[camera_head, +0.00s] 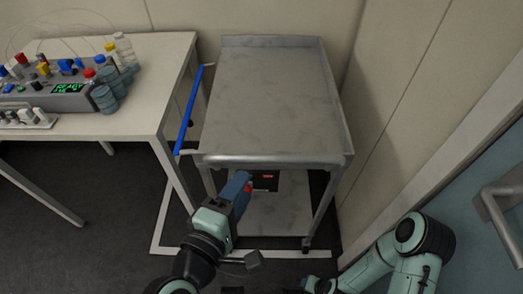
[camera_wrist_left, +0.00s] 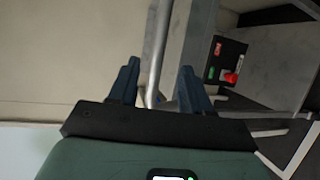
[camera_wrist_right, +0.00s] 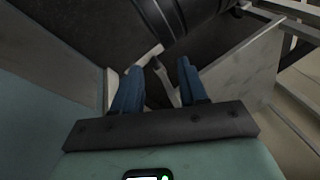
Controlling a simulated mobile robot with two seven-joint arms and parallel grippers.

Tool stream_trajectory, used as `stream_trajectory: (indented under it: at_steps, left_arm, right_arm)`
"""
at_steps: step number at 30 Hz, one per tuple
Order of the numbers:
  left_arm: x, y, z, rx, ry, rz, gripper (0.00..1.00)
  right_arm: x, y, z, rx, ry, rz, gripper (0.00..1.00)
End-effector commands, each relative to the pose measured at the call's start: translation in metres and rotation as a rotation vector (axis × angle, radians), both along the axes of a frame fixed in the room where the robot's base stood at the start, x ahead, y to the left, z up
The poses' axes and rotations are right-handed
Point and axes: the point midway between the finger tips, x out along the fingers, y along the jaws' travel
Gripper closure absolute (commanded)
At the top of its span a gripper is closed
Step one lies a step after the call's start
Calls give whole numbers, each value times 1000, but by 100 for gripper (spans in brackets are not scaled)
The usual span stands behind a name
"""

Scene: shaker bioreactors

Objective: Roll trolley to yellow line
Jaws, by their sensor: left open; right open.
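The trolley (camera_head: 280,95) is a grey metal cart with a marbled top and a lower shelf (camera_head: 275,215). It stands against the back wall. A rounded grey bar (camera_head: 270,161) runs along its near edge. My left gripper (camera_head: 242,187) is open just below and in front of that bar. In the left wrist view a grey bar (camera_wrist_left: 158,50) runs up between the open fingers (camera_wrist_left: 160,88); I cannot tell whether they touch it. My right gripper (camera_wrist_right: 160,85) is open and empty in its wrist view, low at the right. No yellow line shows in any view.
A white table (camera_head: 155,80) with lab equipment (camera_head: 60,90) and bottles stands close left of the trolley. A blue bar (camera_head: 189,110) lies between them. A white floor line (camera_head: 190,251) runs nearby. Walls are behind and right.

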Motion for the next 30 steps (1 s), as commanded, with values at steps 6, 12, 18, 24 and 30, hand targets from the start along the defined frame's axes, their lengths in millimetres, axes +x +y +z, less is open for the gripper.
stream_trajectory:
  at_steps: [6, 12, 18, 24, 30]
  left_arm:
    - [21, -11, -1, 7, 2, -2, 52]
    - [43, -21, -7, 5, -1, -6, 52]
    - [82, -36, -18, 3, -1, -5, 52]
    - [104, -45, -21, 3, -2, -4, 52]
    - [111, -48, -22, 4, -3, -4, 52]
  right_arm:
    - [-31, 16, 27, 40, 80, 34, 57]
    - [-60, 30, 46, 77, 156, 65, 57]
    - [-50, 25, 35, 64, 131, 54, 57]
    - [-46, 23, 33, 59, 121, 50, 57]
    - [-45, 23, 33, 57, 118, 49, 57]
